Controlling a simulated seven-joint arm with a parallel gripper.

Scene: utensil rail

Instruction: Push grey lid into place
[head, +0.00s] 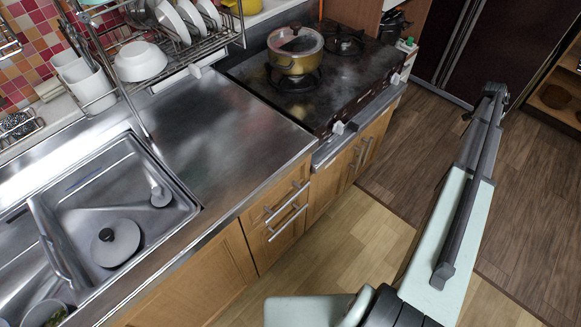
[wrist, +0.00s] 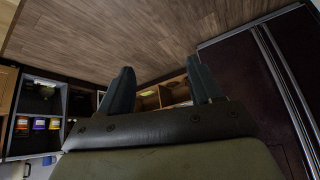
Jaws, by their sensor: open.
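A round grey lid (head: 115,243) with a dark knob lies in the steel sink at the lower left of the head view. A yellow pot (head: 295,57) stands on the stove, with a lid with a dark knob on its top; I cannot tell from here how exactly it sits. My gripper (wrist: 163,88) is open and empty in the wrist view, its two dark fingers wide apart. It is well away from the sink and the stove, with wooden floor behind it. The wrist view shows neither the grey lid nor the pot.
The steel counter (head: 225,135) between sink and stove (head: 325,85) is clear. A dish rack (head: 165,60) with white dishes hangs above its back edge. A dark fridge (wrist: 250,80) and open shelves (wrist: 175,92) stand beyond my gripper. The wooden floor (head: 365,215) is free.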

